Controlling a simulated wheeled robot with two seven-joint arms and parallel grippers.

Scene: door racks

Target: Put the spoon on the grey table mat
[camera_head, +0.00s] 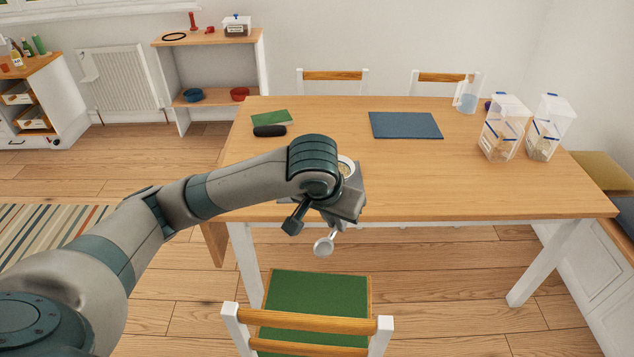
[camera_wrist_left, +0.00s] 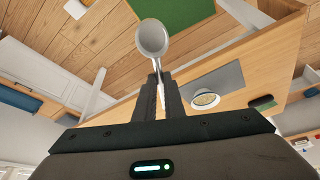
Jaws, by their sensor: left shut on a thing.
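My left gripper (camera_head: 332,228) is shut on the spoon (camera_head: 323,246), just beyond the table's near edge and above the green chair. The spoon's pale round head sticks out past the fingers. In the left wrist view the spoon (camera_wrist_left: 152,38) stands out beyond the fingertips (camera_wrist_left: 158,84). The grey table mat (camera_wrist_left: 229,77) lies on the table near that edge, with a white bowl (camera_wrist_left: 205,100) on it. In the head view my arm and hand hide most of the mat, and the bowl (camera_head: 345,166) shows partly behind the wrist. My right gripper is not in view.
A green-seated chair (camera_head: 318,303) stands at the table's near side. A blue mat (camera_head: 405,125), a green flat item (camera_head: 271,116), a dark case (camera_head: 269,131), a jug (camera_head: 467,95) and clear containers (camera_head: 502,128) are on the table (camera_head: 480,190). Its right front is clear.

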